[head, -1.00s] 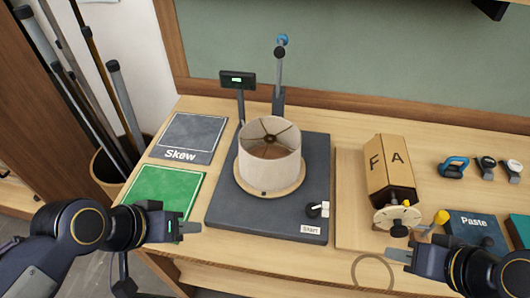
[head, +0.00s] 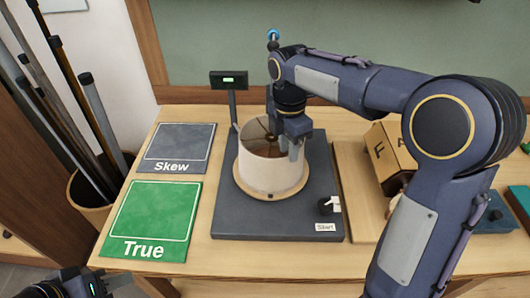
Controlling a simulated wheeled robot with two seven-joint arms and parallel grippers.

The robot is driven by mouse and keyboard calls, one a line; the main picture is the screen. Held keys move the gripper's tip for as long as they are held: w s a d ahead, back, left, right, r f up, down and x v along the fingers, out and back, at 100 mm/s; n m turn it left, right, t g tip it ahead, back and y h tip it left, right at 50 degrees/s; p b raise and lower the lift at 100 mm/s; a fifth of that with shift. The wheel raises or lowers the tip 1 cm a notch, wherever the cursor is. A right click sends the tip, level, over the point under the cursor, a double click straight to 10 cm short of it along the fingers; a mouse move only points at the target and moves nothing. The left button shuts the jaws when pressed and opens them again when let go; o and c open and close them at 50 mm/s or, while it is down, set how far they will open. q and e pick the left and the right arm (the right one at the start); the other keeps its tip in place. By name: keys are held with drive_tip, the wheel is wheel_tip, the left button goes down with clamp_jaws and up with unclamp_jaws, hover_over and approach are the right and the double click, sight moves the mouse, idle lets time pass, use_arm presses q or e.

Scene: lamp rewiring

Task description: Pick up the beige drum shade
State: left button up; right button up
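The beige drum shade (head: 268,172) stands upright on a round wooden disc (head: 245,190) on the dark machine base (head: 230,222). Its top is open and shows a dark inside. My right gripper (head: 292,150) points down at the shade's right upper rim, with its fingertips at the wall. The arm and gripper body hide part of the rim, and whether the fingers are closed on the wall cannot be told. My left gripper (head: 112,283) is at the lower left edge, partly cut off and away from the shade.
A grey "Skew" mat (head: 178,142) and a green "True" mat (head: 155,213) lie empty left of the base. A post with a small display (head: 229,80) stands behind. A cardboard box (head: 388,155) is at the right, partly hidden by my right arm.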

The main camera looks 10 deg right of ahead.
sight(287, 172)
drive_tip(key=f, duration=0.4)
drive_tip(key=s+f, duration=0.1)
drive_tip(key=f, duration=0.1)
drive_tip(key=shift+a+f+p, duration=0.1)
drive_tip(key=shift+f+p, duration=0.3)
clamp_jaws()
